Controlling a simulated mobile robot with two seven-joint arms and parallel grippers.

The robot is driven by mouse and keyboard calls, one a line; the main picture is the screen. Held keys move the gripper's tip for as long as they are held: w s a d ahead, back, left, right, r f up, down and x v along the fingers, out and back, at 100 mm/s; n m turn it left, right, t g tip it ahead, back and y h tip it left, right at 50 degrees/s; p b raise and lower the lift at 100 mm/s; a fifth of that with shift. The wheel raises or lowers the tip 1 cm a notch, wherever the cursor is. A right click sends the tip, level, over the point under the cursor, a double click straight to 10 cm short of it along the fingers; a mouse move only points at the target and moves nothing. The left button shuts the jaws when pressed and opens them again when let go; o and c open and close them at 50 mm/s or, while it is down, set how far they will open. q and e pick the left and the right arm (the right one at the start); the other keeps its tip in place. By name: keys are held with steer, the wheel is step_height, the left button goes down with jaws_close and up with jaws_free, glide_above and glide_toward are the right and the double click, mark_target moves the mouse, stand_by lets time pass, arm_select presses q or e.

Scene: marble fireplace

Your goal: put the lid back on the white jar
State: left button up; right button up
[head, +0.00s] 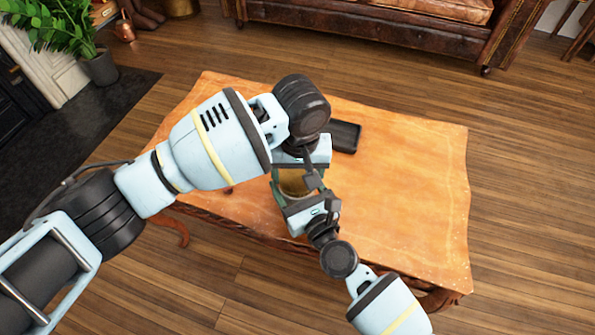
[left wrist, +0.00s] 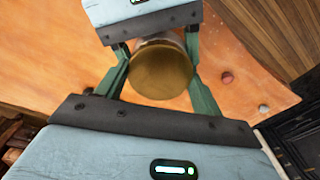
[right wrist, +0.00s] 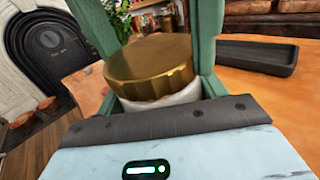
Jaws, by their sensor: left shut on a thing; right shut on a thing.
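The gold ribbed lid (head: 293,183) is above the table's near-left part, between my two grippers. In the right wrist view the lid (right wrist: 150,68) is on top of the white jar (right wrist: 160,103), of which only a narrow band shows. It looks level; whether it is fully seated I cannot tell. My left gripper (left wrist: 158,66) is shut on the lid, green fingers at its sides. My right gripper (right wrist: 155,85) is shut on the jar below the lid. Arm links hide most of the jar in the head view.
A black tray (head: 345,136) lies behind the grippers on the orange-brown table (head: 410,190). The table's right side is clear. A reddish round thing (left wrist: 227,77) and a pale one (left wrist: 263,108) are small and near the table's edge. A leather sofa (head: 400,20) stands beyond.

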arm_select(q)
steer(key=m, duration=0.4)
steer(key=shift+m, duration=0.3)
steer(key=o, duration=1.1)
steer(key=shift+c, duration=0.2)
steer(key=shift+d, duration=0.1)
steer(key=shift+s+d, duration=0.1)
step_height(320, 180, up, 3)
steer(key=shift+d+r, duration=0.1)
steer(key=shift+r, duration=0.7)
steer(key=shift+a, duration=0.2)
